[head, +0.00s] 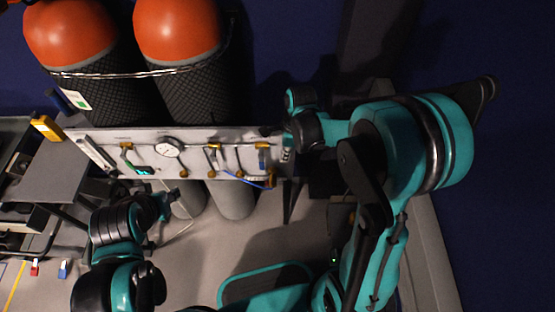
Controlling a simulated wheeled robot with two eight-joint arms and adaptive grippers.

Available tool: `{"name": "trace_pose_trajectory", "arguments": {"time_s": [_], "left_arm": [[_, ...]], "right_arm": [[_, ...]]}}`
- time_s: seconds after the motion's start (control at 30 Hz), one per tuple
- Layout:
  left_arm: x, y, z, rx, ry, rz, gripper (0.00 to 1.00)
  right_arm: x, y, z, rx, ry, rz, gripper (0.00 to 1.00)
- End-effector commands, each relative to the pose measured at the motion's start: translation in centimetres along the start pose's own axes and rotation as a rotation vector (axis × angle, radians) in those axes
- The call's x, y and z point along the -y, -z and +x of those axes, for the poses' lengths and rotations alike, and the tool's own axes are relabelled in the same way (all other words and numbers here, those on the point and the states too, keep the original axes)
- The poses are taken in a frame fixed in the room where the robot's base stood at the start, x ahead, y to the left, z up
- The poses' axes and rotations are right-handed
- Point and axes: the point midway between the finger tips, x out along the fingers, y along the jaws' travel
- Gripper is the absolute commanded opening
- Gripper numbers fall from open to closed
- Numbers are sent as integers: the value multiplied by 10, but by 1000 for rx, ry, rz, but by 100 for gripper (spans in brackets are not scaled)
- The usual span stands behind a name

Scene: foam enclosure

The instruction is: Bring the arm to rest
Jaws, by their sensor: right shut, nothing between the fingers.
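My right arm reaches in from the lower right and bends back toward the left. My right gripper (271,130) is small and dark, at the right end of a grey panel (225,135). It is shut and empty, and I cannot tell whether it touches the panel. My left arm is folded at the lower left. Its far end, with the left gripper (170,198), is below the panel, and its fingers are too dark and small to read.
Two orange-topped cylinders (68,35) (178,28) stand behind the panel, strapped by a chain. The panel carries a round gauge (168,148), hoses and small fittings. A yellow device (46,128) is at its left end. A cluttered cart (20,195) is at the far left. Grey floor shows below.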

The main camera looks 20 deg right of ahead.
Motion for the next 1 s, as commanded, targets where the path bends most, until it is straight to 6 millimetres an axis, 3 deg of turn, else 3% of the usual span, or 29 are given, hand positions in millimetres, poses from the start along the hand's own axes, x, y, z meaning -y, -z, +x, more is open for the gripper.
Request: {"name": "trace_pose_trajectory", "arguments": {"time_s": [0.03,0.23,0.67,0.83,1.0], "left_arm": [[0,5,-7,0,0,0,36],[0,11,-16,0,0,0,36],[0,12,-17,0,0,0,36],[0,12,-17,0,0,0,36],[0,12,-17,0,0,0,36]], "right_arm": [[0,1,-16,0,0,2,0],[0,5,-46,0,0,0,0],[-1,6,-56,-1,5,-15,0],[-15,6,-80,-9,77,-235,0],[-44,9,-117,-74,218,-688,0]]}}
